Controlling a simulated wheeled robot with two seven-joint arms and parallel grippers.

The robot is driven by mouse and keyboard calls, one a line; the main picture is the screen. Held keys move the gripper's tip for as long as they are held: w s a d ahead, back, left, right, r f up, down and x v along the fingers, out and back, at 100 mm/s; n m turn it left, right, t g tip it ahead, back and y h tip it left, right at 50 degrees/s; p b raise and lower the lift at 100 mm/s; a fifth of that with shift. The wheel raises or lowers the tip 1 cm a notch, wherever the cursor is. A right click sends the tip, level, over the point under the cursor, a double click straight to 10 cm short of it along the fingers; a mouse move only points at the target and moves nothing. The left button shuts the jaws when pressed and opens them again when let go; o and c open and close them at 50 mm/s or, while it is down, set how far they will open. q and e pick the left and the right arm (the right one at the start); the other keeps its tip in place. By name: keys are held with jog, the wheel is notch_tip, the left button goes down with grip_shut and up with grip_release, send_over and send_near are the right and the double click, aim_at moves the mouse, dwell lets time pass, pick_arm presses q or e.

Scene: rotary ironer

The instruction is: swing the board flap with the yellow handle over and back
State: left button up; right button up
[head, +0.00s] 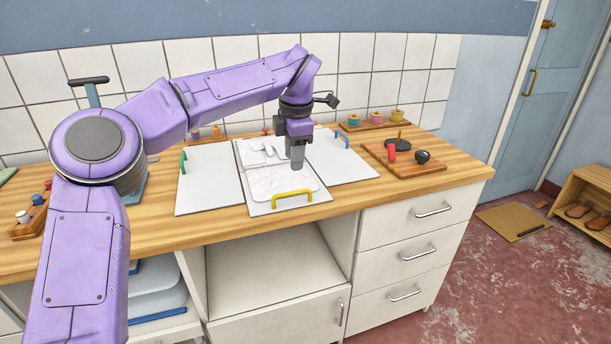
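The board flap (262,190) with the yellow handle (292,198) lies flat on the wooden counter, its handle at the front edge. A white panel with a green handle (183,163) lies to its left, and one with a blue handle (342,139) lies to its right. My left gripper (297,166) points down over the right part of the yellow-handled flap, behind the yellow handle and apart from it. Its fingers look close together, but I cannot tell whether they are open or shut. My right gripper is not in view.
A wooden board (403,159) with a red item and dark round items lies on the right of the counter (440,186). Small coloured pots stand along the back. White drawers (416,228) and an open shelf are below. The floor at right is mostly clear.

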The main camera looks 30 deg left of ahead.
aim_at(293, 194)
pick_arm(q)
jog(key=f, duration=0.3)
jog(key=w+a+f, duration=0.1)
jog(key=f, duration=0.6)
jog(key=shift+w+a, duration=0.2)
jog(key=shift+a, duration=0.05)
jog(key=shift+s, duration=0.15)
grip_shut()
